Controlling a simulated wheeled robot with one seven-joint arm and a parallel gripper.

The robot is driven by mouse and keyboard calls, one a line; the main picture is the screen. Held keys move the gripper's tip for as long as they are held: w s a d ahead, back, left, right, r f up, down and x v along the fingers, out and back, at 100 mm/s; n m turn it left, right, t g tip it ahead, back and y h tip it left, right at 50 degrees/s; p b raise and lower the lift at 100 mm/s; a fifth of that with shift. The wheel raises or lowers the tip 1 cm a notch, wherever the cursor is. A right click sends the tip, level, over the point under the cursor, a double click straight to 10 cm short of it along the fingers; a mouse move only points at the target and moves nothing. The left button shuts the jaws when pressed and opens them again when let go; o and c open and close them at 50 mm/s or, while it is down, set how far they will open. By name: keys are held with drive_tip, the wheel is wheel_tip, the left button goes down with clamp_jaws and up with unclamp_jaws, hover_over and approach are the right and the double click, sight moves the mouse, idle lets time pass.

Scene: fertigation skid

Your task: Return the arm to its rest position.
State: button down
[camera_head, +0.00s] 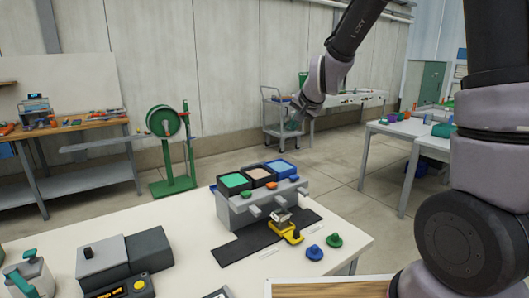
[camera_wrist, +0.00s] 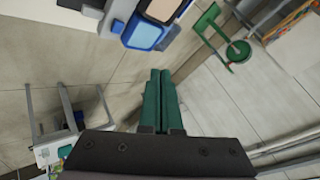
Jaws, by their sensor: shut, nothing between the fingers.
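My arm is raised and bent at the right of the head view, with its wrist held high over the floor beyond the white table (camera_head: 180,262). My gripper (camera_head: 293,122) shows small at the end of the wrist in the head view. In the wrist view my gripper (camera_wrist: 160,75) has its two green fingers lying side by side, closed together and empty. The skid (camera_head: 262,205), a grey block with green, brown and blue topped tanks, stands on the table, well apart from my gripper.
A yellow device (camera_head: 287,232) sits on a dark mat (camera_head: 245,243); blue (camera_head: 314,252) and green (camera_head: 334,240) caps lie beside it. A green reel stand (camera_head: 172,150), a grey cart (camera_head: 281,115) and a white side table (camera_head: 405,131) stand beyond. Open floor lies between.

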drive_tip(key=s+d+r+n, duration=0.1)
drive_tip(key=s+d+r, duration=0.8)
drive_tip(key=s+r, duration=0.25)
drive_tip(key=s+d, duration=0.3)
drive_tip(key=s, duration=0.4)
drive_tip(key=s+d+r+g+h, duration=0.1)
drive_tip(key=s+d, duration=0.2)
drive_tip(key=s, duration=0.5)
drive_tip(key=shift+s+r+n+g, duration=0.15)
drive_tip(key=shift+r+n+g, duration=0.15)
